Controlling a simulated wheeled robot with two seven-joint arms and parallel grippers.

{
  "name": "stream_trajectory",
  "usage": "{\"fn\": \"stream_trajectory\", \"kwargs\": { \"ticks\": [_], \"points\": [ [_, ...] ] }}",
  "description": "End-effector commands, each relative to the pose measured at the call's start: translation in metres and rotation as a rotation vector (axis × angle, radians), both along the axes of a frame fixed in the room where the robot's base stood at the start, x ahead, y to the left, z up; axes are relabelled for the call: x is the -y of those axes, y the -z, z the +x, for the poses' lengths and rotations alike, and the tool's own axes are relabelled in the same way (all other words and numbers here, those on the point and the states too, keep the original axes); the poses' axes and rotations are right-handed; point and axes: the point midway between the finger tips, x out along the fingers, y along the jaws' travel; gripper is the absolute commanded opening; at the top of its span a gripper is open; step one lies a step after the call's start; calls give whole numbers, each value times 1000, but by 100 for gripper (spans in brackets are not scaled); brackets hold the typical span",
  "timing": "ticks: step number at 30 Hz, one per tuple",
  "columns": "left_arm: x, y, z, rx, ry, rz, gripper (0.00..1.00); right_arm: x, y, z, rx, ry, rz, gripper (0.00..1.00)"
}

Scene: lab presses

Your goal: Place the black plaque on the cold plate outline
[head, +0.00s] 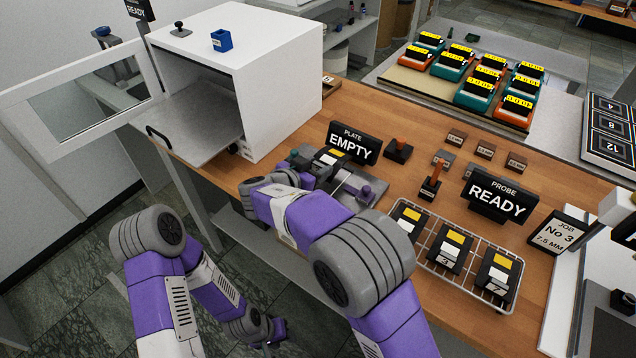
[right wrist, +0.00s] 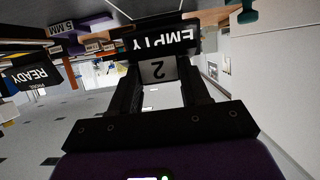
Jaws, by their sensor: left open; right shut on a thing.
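My right gripper (head: 312,164) is shut on a black plaque (head: 334,155) with a yellow and white label, just in front of the black PLATE EMPTY sign (head: 352,143). A grey metal fixture (head: 347,184) with a purple knob lies beside the plaque. My right arm covers part of this area, and I cannot make out the plate outline or tell whether the plaque touches the surface. My left gripper (head: 268,340) is open and empty, low over the floor.
A wire rack (head: 468,308) holds more black plaques at the bench's front. The PROBE READY sign (head: 496,196) and dark stamps with orange handles (head: 430,185) stand behind it. A white cabinet (head: 280,90) with an open door stands left. Bare wood lies between cabinet and sign.

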Motion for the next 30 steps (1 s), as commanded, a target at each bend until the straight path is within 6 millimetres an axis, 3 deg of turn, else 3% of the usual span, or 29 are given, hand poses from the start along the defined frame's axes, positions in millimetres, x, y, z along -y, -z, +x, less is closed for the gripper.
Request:
{"fn": "stream_trajectory", "kwargs": {
  "ticks": [9,17,18,22,23,30],
  "points": [
    [0,10,0,0,0,0,43,0,47,0,-1,-1,-1,14],
    [0,10,0,0,0,0,43,0,51,0,0,-1,2,14],
    [0,10,0,0,0,0,43,0,52,0,-1,-1,1,48],
    [0,10,0,0,0,0,43,0,52,0,-1,0,2,68],
    [0,10,0,0,0,0,43,0,51,0,-1,0,2,72],
    [0,10,0,0,0,0,43,0,51,0,1,-1,1,72]
  ]
}}
